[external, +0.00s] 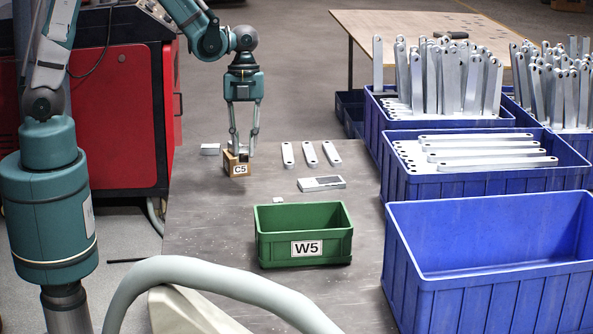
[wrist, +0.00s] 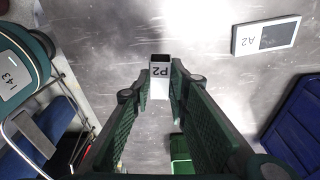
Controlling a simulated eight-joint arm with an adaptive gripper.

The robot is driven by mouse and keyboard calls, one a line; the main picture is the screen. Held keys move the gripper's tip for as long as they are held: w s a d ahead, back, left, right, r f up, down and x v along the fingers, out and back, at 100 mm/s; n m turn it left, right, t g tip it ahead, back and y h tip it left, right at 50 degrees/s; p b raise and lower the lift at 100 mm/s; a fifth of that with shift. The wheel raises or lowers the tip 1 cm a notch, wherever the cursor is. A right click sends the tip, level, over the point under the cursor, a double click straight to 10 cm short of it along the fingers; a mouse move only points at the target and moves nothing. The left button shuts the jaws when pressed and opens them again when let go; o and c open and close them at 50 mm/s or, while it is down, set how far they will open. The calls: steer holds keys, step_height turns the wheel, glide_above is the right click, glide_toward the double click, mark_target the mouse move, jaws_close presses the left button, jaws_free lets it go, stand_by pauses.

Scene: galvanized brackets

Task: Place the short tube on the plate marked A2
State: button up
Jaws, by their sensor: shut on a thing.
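My gripper (external: 243,155) points straight down over the table, its fingertips at the top of a small wooden block marked C5 (external: 238,170). In the wrist view my gripper (wrist: 160,78) is shut on a small pale piece with a dark end, marked P2, which looks like the short tube (wrist: 160,74). Its lower part is hidden between the fingers. In the external view the fingers hide it. The plate marked A2 (wrist: 265,36) is a pale flat piece with a dark panel. In the external view the plate (external: 321,184) lies to the right of the gripper, nearer the camera.
Three metal brackets (external: 310,154) lie right of my gripper. A small white block (external: 210,149) is at its left. Blue crates (external: 485,290) line the right side, some holding metal bars. Bare table lies around the A2 plate.

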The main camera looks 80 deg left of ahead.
step_height(320, 180, up, 2)
steer(key=n+p, duration=0.1)
steer(key=p, duration=0.1)
glide_above(321, 180)
steer(key=shift+a, duration=0.2)
steer(key=shift+f+b, duration=0.65)
steer(key=shift+f, duration=2.4)
steer(key=shift+f+b, duration=0.45)
steer(key=shift+f, duration=1.45)
steer(key=shift+f, duration=0.2)
